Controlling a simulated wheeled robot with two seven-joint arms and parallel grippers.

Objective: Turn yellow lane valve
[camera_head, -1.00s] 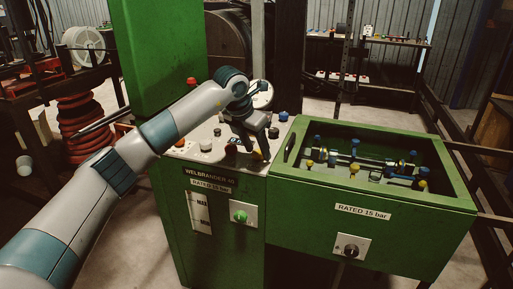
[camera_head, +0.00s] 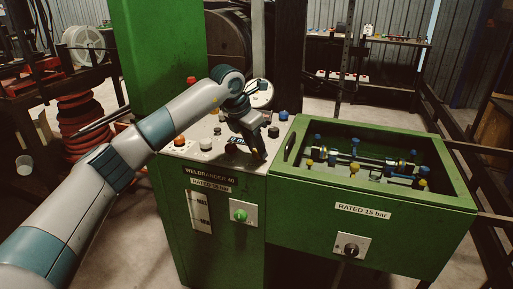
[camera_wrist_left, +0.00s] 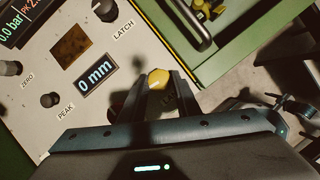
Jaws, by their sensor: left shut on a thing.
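My left gripper (camera_head: 257,154) points down at the front right corner of the panel on the green crimper cabinet. In the left wrist view its two fingers (camera_wrist_left: 159,88) are shut on a yellow knob (camera_wrist_left: 158,79), one finger on each side. The knob's lower part is hidden by the fingers and shadow. In the head view the gripper covers most of the knob. Yellow-topped valves (camera_head: 423,171) also stand among blue ones (camera_head: 413,154) inside the open green box to the right. My right gripper is not in view.
The panel carries a "0 mm" display (camera_wrist_left: 95,82), a LATCH knob (camera_wrist_left: 106,10), a PEAK knob (camera_wrist_left: 49,100) and a ZERO knob (camera_wrist_left: 11,68). The green box's raised rim (camera_head: 318,190) stands close to the right of the gripper. A green knob (camera_head: 239,215) is on the cabinet front.

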